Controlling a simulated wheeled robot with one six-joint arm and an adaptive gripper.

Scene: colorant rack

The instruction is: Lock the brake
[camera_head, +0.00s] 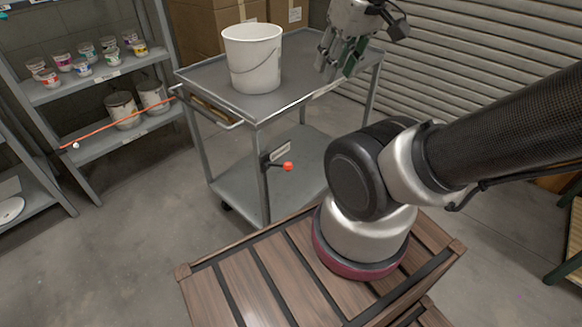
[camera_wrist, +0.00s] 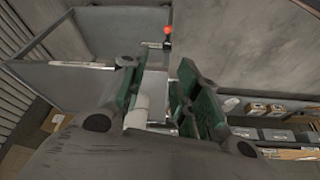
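The brake is a small lever with a red knob (camera_head: 288,167) on the near leg of a grey two-shelf cart (camera_head: 300,97). The lever sticks out to the right, beside a white label. The red knob also shows in the wrist view (camera_wrist: 168,30), at the top centre beyond my fingertips. My gripper (camera_head: 341,60) is over the cart's right side in the head view, well above and apart from the knob. In the wrist view my green-padded fingers (camera_wrist: 160,82) stand apart. A pale shape shows low between them; I cannot tell what it is.
A white bucket (camera_head: 253,60) stands on the cart's top. Boxes stand behind. Open floor (camera_head: 140,215) lies left of the cart.

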